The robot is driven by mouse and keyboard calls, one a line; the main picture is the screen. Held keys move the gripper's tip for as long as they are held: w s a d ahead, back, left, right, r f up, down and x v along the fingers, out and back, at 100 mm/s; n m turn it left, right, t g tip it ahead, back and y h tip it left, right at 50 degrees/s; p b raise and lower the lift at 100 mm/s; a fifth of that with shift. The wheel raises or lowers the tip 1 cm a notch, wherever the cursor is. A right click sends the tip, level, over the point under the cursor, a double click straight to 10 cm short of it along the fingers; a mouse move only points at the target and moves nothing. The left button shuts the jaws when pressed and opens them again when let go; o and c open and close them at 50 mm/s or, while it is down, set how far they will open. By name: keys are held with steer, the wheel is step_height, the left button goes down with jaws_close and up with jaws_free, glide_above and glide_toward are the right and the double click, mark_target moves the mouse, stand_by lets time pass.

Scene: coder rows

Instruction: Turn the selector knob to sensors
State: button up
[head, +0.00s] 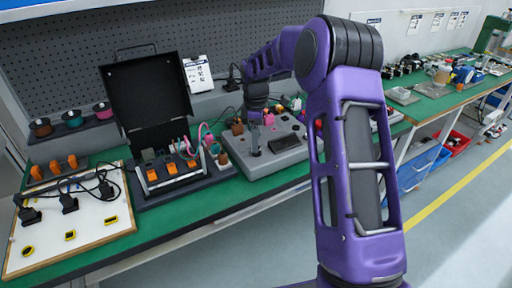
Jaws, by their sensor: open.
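A grey control panel (262,172) with rounded corners lies on the green bench. It carries a dark upright lever, a dark rectangular screen and several small coloured parts along its back. My gripper (256,119) points down over the back of this panel, small and far away in the head view. It is open, and I see nothing held in it. I cannot pick out the selector knob or read any "sensors" mark. The gripper and the purple arm cover part of the panel, and its labels are too small to read.
An open black case (146,95) with orange parts and cables stands left of the panel. A white board (95,238) with black plugs lies farther left. Coloured spools (72,119) stand behind. A grey pegboard (240,35) closes off the back. My arm hides the panel's right part.

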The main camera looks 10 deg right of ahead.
steer(key=shift+f, duration=1.5)
steer(key=shift+c, duration=0.2)
jaws_close()
